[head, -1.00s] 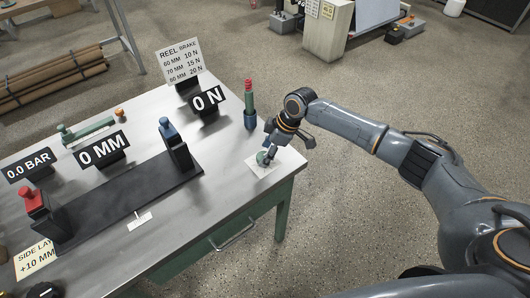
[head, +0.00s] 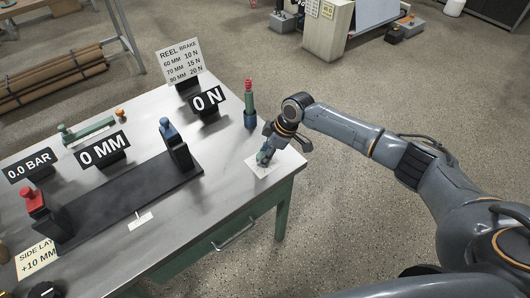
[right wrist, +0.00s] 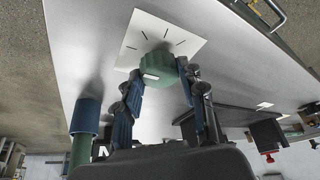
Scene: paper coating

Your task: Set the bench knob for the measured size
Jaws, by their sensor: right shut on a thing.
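The green bench knob (right wrist: 158,68) stands on a white card with dark tick marks (right wrist: 145,35) near the table's right corner. My right gripper (head: 265,155) comes down over the knob and is shut on it; its two fingers (right wrist: 158,88) flank the knob in the right wrist view. A pale mark shows on the knob's side. The force display (head: 207,100) reads 0 N and the size display (head: 102,149) reads 0 MM. My left gripper is not in view.
A signal post (head: 249,105) with a red top stands just behind the knob. A black measuring bed (head: 125,200) with blue (head: 172,140) and red (head: 35,205) topped blocks lies to the left. A 0.0 BAR display (head: 29,166) stands at far left.

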